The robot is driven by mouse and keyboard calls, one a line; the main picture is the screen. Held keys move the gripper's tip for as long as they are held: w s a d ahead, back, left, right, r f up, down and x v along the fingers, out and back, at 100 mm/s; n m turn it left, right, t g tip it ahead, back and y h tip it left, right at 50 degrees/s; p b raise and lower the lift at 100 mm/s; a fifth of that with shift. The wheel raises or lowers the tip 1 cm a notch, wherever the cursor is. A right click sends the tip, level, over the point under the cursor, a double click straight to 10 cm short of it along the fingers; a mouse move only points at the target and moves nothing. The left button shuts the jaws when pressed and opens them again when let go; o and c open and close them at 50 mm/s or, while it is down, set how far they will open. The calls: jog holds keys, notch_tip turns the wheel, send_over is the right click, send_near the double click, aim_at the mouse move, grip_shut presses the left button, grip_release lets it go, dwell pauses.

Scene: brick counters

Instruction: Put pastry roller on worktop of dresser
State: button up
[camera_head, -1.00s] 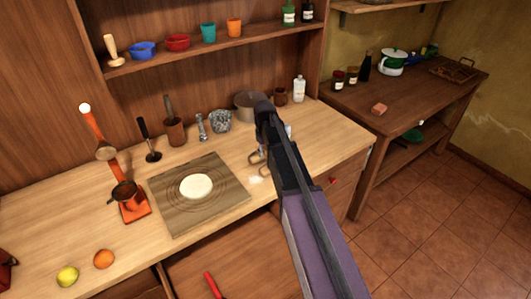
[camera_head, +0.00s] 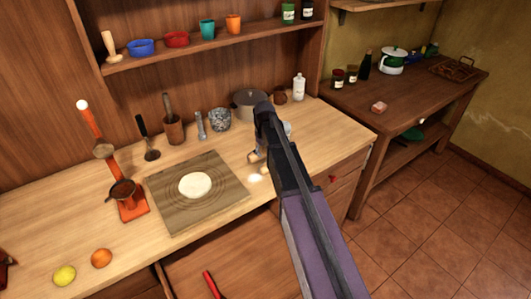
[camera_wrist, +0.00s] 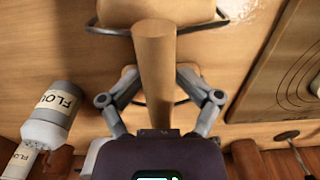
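The pastry roller (camera_wrist: 154,60) is wooden, with a thick handle and a wooden roller in a dark wire frame at the upper edge of the wrist view. A small part of it also shows beside my arm in the head view (camera_head: 252,157). My gripper (camera_wrist: 158,83) has a finger on each side of it and appears closed on it; the contact itself is hidden behind the handle. The roller is above the front right of the light wooden worktop (camera_head: 75,225). Whether it touches the worktop is unclear. The dresser (camera_head: 200,95) stands behind.
A pastry board (camera_head: 222,205) with dough (camera_head: 195,185) lies left of the roller. A pot (camera_head: 248,103), white flour bottle (camera_head: 299,87) and mortar (camera_head: 174,132) stand along the back. An orange scale (camera_head: 130,205) and fruit (camera_head: 101,258) are left. A drawer with a red-handled tool (camera_head: 211,284) is open below.

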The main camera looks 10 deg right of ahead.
jog(key=shift+r, duration=0.25)
notch_tip(320, 180, up, 13)
jog(key=p, duration=1.3)
dwell(0.4)
jog(key=shift+s, duration=0.1)
dwell(0.5)
jog(key=s+m, duration=0.4)
jog(key=s, duration=1.9)
jog(key=shift+s+d+m, duration=0.15)
jog(key=shift+s+m, duration=0.15)
jog(key=shift+s, duration=0.1)
notch_tip(320, 180, down, 5)
jog(key=b, duration=0.4)
jog(key=shift+r, duration=0.2)
